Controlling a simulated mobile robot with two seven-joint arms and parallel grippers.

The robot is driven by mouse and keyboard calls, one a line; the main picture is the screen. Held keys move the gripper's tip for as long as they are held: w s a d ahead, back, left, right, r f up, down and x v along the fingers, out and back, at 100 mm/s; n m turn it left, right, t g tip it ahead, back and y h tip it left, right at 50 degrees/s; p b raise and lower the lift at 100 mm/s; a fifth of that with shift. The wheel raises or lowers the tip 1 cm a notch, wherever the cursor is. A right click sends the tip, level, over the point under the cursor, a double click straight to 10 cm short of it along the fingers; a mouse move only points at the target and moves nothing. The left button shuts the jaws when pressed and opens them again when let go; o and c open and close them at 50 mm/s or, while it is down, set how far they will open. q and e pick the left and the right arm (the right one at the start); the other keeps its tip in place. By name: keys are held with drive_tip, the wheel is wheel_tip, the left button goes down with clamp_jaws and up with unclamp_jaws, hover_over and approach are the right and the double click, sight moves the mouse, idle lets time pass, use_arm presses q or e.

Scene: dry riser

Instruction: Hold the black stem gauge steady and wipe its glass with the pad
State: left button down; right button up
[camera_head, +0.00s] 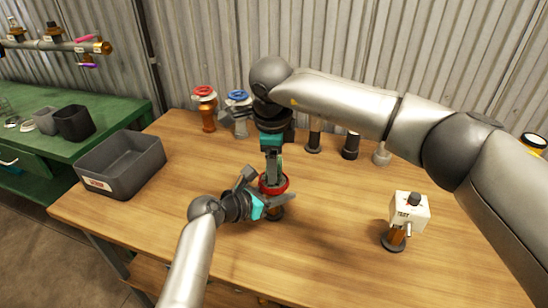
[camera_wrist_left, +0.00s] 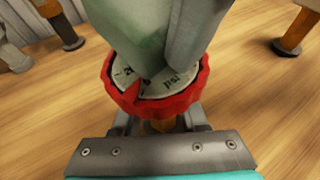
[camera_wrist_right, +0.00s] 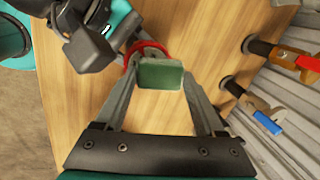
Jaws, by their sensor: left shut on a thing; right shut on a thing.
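A gauge with a red rim (camera_head: 272,188) and a white dial stands on a brown stem (camera_head: 276,213) at the middle of the wooden table. The left wrist view shows its red rim (camera_wrist_left: 121,100) and part of the dial (camera_wrist_left: 180,82); the stem is mostly hidden there. My left gripper (camera_head: 274,206) is shut on the gauge below the rim. My right gripper (camera_head: 272,180) points down over the dial, shut on a green pad (camera_wrist_right: 160,75). The pad is at the glass and covers part of it; I cannot tell whether it touches.
A grey bin (camera_head: 118,170) stands at the table's left. A red-wheel valve (camera_head: 206,108), a blue-handled valve (camera_head: 238,112) and several stemmed fittings (camera_head: 350,147) line the back. A white test box (camera_head: 407,212) on a brown post stands right. The table's front middle is clear.

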use_arm(q)
drive_tip(key=shift+r, duration=0.15)
use_arm(e)
drive_tip(key=shift+w+d+f, duration=0.15)
drive_tip(key=shift+w, duration=1.2)
drive_tip(key=shift+s, duration=1.3)
drive_tip(key=shift+w, duration=1.35)
drive_tip(key=shift+s, duration=1.4)
drive_tip(key=shift+r, duration=0.2)
drive_tip(key=shift+r, duration=1.95)
drive_tip(key=d, duration=0.7)
drive_tip(key=shift+d, duration=0.4)
